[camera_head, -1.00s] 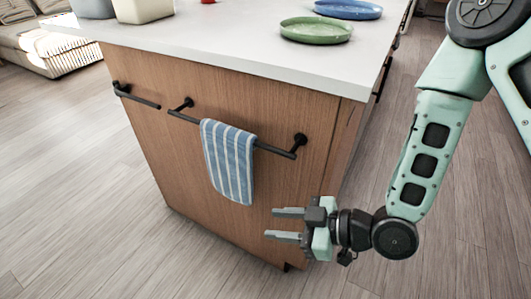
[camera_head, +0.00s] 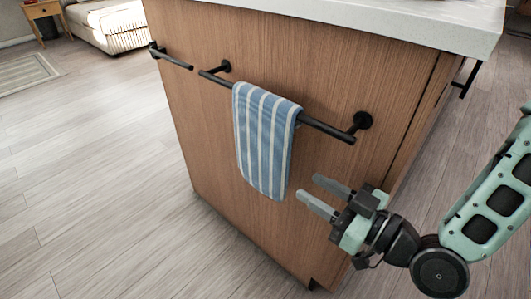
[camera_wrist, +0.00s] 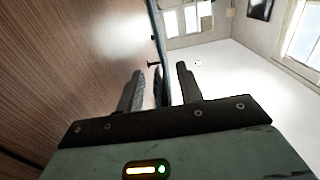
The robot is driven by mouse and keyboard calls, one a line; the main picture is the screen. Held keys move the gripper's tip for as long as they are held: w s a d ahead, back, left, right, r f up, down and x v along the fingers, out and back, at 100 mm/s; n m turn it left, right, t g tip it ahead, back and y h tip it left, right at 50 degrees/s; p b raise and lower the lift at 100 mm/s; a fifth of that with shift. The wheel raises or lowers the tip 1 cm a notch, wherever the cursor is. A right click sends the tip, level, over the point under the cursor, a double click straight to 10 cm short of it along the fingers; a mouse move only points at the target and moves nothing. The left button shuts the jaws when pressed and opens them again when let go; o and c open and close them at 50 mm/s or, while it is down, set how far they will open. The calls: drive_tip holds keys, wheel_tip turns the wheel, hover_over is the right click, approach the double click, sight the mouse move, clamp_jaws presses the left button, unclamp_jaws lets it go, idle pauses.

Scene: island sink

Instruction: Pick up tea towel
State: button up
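The tea towel (camera_head: 264,140) is blue with white stripes and hangs folded over a black rail (camera_head: 315,125) on the wooden side of the island. My gripper (camera_head: 325,195) is open and empty, to the right of the towel's lower part, with its fingers pointing left toward it. A gap shows between the fingertips and the towel in the head view. In the wrist view my gripper (camera_wrist: 158,85) has its two fingers apart, and a thin blue edge, likely the towel, shows beyond them near the wooden panel.
The wooden island panel (camera_head: 330,65) stands close beside my gripper, under a pale countertop (camera_head: 400,22). A second short black rail (camera_head: 172,57) is at the left. The wood-plank floor (camera_head: 100,170) is clear at the left. A sofa (camera_head: 108,22) stands far back.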

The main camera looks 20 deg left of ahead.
sight(289, 175)
drive_tip(key=b, duration=0.1)
drive_tip(key=a+b, duration=0.1)
drive_tip(key=b, duration=0.1)
drive_tip(key=shift+w+a+f, duration=0.1)
drive_tip(key=shift+w+f, duration=0.05)
drive_tip(key=shift+f, duration=0.15)
drive_tip(key=shift+w+a+r+b, duration=0.1)
drive_tip(key=shift+a+b, duration=0.25)
drive_tip(key=shift+b, duration=0.1)
drive_tip(key=x, duration=0.4)
drive_tip(key=shift+a+r, duration=0.1)
drive_tip(key=shift+r, duration=0.1)
drive_tip(key=shift+r+b+x, duration=0.1)
drive_tip(key=shift+b+x, duration=0.55)
drive_tip(key=shift+x, duration=0.7)
drive_tip(key=shift+r+b+x, duration=0.15)
drive_tip(key=shift+b+x, duration=0.5)
drive_tip(key=shift+x, duration=0.65)
drive_tip(key=shift+w, duration=0.15)
clamp_jaws()
